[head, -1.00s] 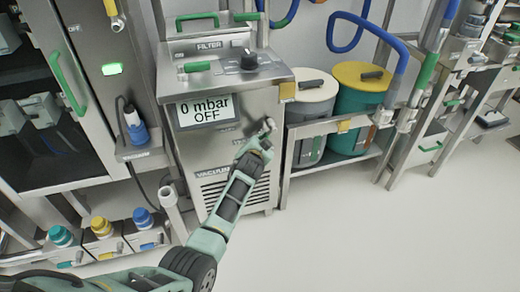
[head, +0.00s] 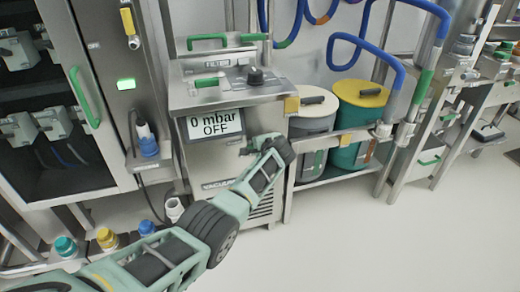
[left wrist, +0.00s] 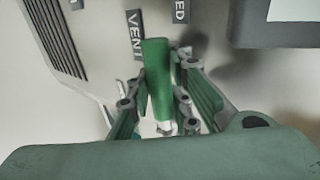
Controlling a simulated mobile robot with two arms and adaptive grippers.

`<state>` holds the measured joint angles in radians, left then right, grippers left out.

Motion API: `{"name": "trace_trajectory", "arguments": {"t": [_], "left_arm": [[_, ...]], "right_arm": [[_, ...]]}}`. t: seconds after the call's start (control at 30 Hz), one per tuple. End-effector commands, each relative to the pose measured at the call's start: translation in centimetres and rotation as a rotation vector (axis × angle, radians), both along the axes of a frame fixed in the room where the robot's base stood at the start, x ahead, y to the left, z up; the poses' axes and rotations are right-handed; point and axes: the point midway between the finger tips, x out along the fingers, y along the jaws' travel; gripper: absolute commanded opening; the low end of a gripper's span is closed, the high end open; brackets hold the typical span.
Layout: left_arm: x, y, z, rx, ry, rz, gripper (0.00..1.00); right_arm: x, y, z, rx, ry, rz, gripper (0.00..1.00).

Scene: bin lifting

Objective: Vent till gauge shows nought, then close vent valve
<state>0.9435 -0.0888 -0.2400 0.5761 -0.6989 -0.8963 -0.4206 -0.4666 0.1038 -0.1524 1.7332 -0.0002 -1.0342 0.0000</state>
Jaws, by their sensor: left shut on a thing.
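The gauge display (head: 213,124) on the front of the steel vacuum unit reads 0 mbar and OFF. In the left wrist view, the vent valve's green handle (left wrist: 158,75) lies between the fingers of my left gripper (left wrist: 163,112), next to a VENT label (left wrist: 136,35). My left gripper is shut on the handle. The handle points nearly straight up in that view. In the head view my left gripper (head: 246,149) is at the unit's front, below and right of the display. My arm hides the valve handle there. My right gripper is not in view.
Beside the unit stand a white-lidded bin (head: 313,108) and a yellow-lidded green bin (head: 359,106) on a low rack. A cabinet with a green handle (head: 84,97) is at left. Colored-capped bottles sit low at left. The floor (head: 400,240) at right is clear.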

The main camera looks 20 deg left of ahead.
Motion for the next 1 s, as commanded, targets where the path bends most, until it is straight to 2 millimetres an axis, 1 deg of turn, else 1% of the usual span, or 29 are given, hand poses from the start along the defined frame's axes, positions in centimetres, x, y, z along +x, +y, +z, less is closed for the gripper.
{"name": "trace_trajectory", "arguments": {"t": [0.2, 0.63, 0.67, 0.73, 0.77, 1.0], "left_arm": [[-0.22, -0.03, -0.09, 0.036, 0.034, 0.003, 0.00], [-0.18, -0.09, 0.06, 0.046, 0.038, -0.001, 0.00], [-0.18, -0.09, 0.06, 0.047, 0.038, 0.000, 0.19], [-0.17, -0.10, 0.07, 0.046, 0.037, -0.001, 0.25], [-0.15, -0.10, 0.09, 0.045, 0.036, 0.000, 0.27], [-0.07, -0.05, 0.23, 0.042, 0.032, 0.000, 0.27]], "right_arm": [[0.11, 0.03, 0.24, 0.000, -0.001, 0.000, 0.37], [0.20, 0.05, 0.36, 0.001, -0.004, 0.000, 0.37], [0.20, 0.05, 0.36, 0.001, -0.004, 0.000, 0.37], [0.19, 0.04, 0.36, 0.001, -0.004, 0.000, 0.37], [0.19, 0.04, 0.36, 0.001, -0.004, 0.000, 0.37], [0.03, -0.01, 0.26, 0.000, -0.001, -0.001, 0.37]]}}
